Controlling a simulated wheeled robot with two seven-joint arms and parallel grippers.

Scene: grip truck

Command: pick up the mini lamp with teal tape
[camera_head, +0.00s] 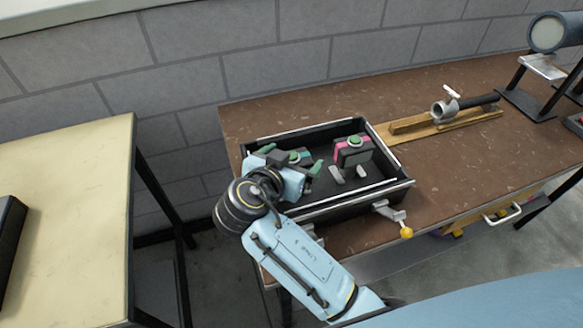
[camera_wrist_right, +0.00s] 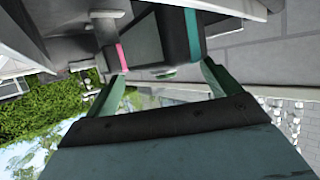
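In the right wrist view, the teal-taped lamp (camera_wrist_right: 192,34) is just beyond the open fingers (camera_wrist_right: 162,75); contact cannot be told. A similar lamp with pink tape (camera_head: 353,152) stands to the right in the tray; a pink strip (camera_wrist_right: 121,56) shows in the wrist view. My left gripper is not in view.
The black tray (camera_head: 345,203) has raised walls around the lamps. A wooden piece with a metal clamp (camera_head: 445,108) lies behind it to the right. A yellow-knobbed handle (camera_head: 406,232) is at the front. A cream table (camera_head: 70,190) is left, and a block wall is behind.

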